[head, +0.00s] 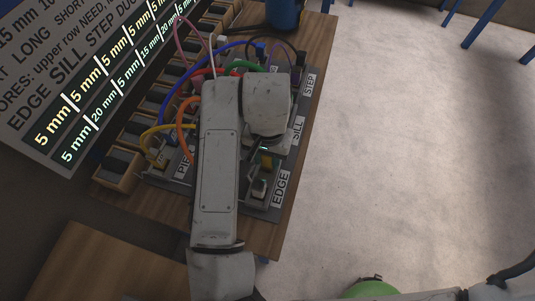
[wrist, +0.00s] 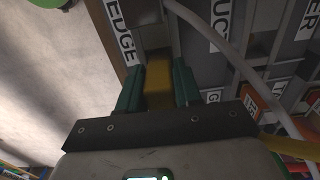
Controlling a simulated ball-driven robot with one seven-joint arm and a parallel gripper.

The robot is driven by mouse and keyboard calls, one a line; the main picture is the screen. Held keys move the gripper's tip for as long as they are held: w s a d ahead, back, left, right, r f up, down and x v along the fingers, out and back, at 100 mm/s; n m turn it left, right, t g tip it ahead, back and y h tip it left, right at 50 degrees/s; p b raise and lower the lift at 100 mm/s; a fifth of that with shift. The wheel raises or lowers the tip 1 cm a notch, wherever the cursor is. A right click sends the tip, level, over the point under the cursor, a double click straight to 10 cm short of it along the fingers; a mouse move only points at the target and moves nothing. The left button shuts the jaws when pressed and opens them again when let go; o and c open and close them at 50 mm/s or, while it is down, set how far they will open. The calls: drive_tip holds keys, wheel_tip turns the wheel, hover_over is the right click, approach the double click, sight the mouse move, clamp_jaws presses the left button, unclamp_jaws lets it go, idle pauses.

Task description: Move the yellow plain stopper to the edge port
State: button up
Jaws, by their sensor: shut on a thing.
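My gripper (wrist: 158,88) is shut on the yellow stopper (wrist: 158,78), which sits between its two dark green fingers in the wrist view. In the head view a small part of the yellow stopper (head: 266,163) shows below my wrist, between the SILL and EDGE labels. The EDGE label (head: 280,187) is at the near right of the board, and it also shows in the wrist view (wrist: 121,38), just left of the fingers.
Several coloured hoses, among them a blue one (head: 183,88) and an orange one (head: 181,122), arch over the board left of my arm. A pale hose (wrist: 240,60) crosses the wrist view right of the fingers. Open floor (head: 400,150) lies to the right.

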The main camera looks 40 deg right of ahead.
drive_tip(key=shift+f+b, duration=0.65)
drive_tip(key=shift+f, duration=0.3)
drive_tip(key=o, duration=1.1)
drive_tip(key=shift+r, duration=0.1)
drive_tip(key=shift+o, duration=0.2)
wheel_tip(320, 180, up, 11)
drive_tip(key=shift+f, duration=0.1)
